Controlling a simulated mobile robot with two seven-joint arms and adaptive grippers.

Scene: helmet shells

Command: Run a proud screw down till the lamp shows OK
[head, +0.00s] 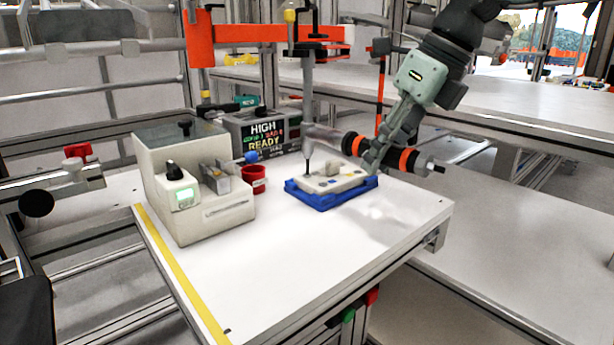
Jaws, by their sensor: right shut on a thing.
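My right gripper (374,160) reaches down from the upper right and is shut on the angled handle (352,144) of a driver, a grey tool with orange and black bands. The driver's thin dark bit (308,168) points down at the left part of a pale workpiece (345,182). It seems to meet the workpiece, but contact and any screw under it are too small to tell. The workpiece sits in a blue tray (322,203). A controller display (266,139) behind reads HIGH and READY, with coloured text between. My left gripper is not in view.
A beige box (215,220) with a small green screen stands on the left of the white table (300,265). A red cup (256,186) stands between box and tray. An orange overhead arm (265,34) carries the tool's vertical rod. The table front is clear.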

